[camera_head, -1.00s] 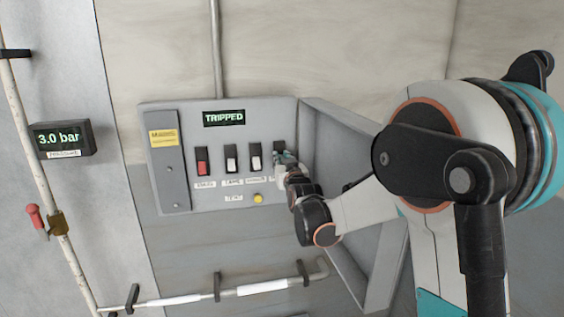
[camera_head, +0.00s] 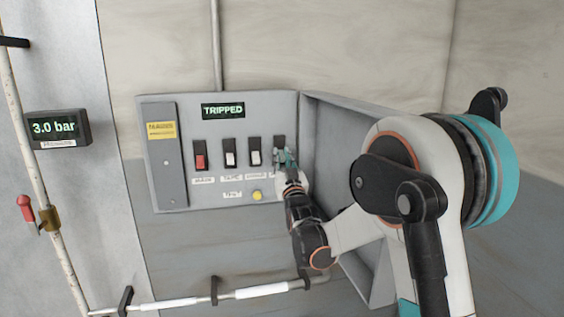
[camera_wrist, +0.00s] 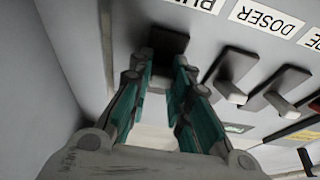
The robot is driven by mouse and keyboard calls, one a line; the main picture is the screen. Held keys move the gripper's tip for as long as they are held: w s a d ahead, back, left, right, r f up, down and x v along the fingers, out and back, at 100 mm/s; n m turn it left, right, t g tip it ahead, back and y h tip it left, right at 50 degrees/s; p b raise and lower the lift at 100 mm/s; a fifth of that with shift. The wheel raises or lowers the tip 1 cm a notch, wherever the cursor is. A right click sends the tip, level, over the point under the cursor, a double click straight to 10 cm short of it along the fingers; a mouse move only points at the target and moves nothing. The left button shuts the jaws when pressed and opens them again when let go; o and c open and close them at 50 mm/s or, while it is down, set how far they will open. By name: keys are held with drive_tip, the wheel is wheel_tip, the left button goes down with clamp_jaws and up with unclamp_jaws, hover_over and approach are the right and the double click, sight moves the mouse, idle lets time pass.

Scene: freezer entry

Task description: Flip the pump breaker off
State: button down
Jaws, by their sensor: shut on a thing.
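The pump breaker (camera_head: 279,141) is the rightmost switch on the grey breaker panel (camera_head: 225,113). Its dark housing also shows in the wrist view (camera_wrist: 170,39), below a partly hidden label starting "PU". My gripper (camera_head: 285,158) is at this breaker, and its green fingers (camera_wrist: 163,62) are closed in on either side of the lever. The panel display (camera_head: 223,111) reads "TRIPPED".
A red switch (camera_head: 200,162) and two white-levered breakers (camera_head: 229,158) (camera_head: 254,157) sit left of the pump breaker. A yellow button (camera_head: 257,196) is below. A grey side wall (camera_head: 330,150) stands close on the right. A pressure display (camera_head: 57,129) reads 3.0 bar.

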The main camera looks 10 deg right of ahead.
drive_tip(key=c, duration=1.5)
unclamp_jaws()
drive_tip(key=v, duration=1.2)
drive_tip(key=shift+s+g, duration=0.1)
drive_tip(key=shift+g, duration=0.2)
drive_tip(key=s+f+g+b, duration=0.1)
drive_tip(key=s+f+g, duration=0.4)
drive_tip(key=s, duration=0.7)
drive_tip(key=s+f+g+b, duration=0.2)
drive_tip(key=s+f+g, duration=0.2)
drive_tip(key=s, duration=0.8)
drive_tip(key=s+f+g+b, duration=0.1)
drive_tip(key=s+f+g, duration=0.4)
drive_tip(key=s, duration=0.7)
drive_tip(key=shift+s+f+g, duration=0.3)
drive_tip(key=shift+s+f, duration=0.1)
drive_tip(key=shift+f, duration=0.3)
